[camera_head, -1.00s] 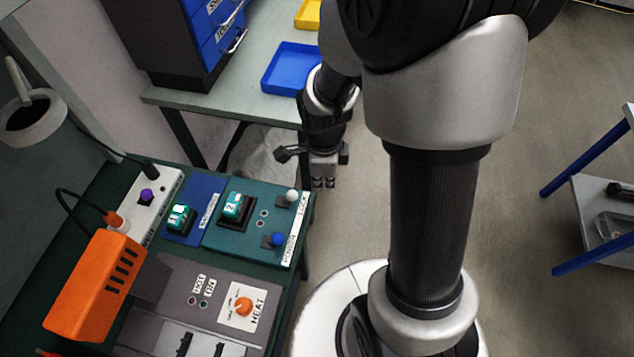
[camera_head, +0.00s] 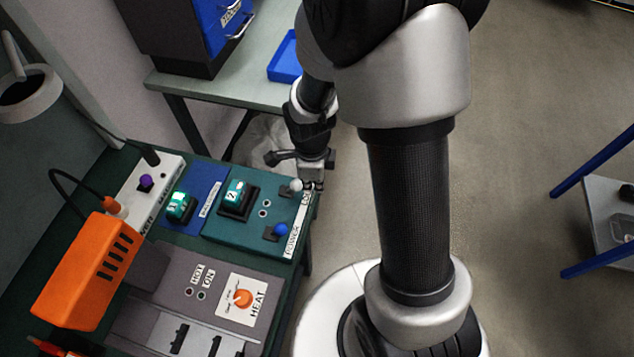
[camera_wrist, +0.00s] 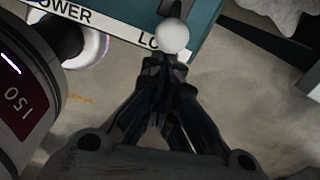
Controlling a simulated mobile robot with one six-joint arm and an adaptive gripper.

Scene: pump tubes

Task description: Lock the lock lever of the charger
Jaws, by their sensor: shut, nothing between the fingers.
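The charger is a teal panel (camera_head: 225,226) at the right end of the dark green bench. Its lock lever has a white ball knob (camera_head: 296,184) near the far right corner, by the LOCK label. The white knob also shows in the wrist view (camera_wrist: 172,36), at the top centre. The power lever with a blue knob (camera_head: 281,229) sits nearer on the same panel. My gripper (camera_head: 313,185) is shut and empty, just right of the white knob. In the wrist view its fingertips (camera_wrist: 165,68) lie right by the knob; I cannot tell whether they touch.
Teal battery blocks stand in the charger (camera_head: 236,192) and in the blue unit (camera_head: 181,207). An orange device (camera_head: 88,270) and the grey HEAT panel (camera_head: 240,300) are nearer on the bench. A table with a blue tray (camera_head: 285,62) is behind. Floor right of the bench is open.

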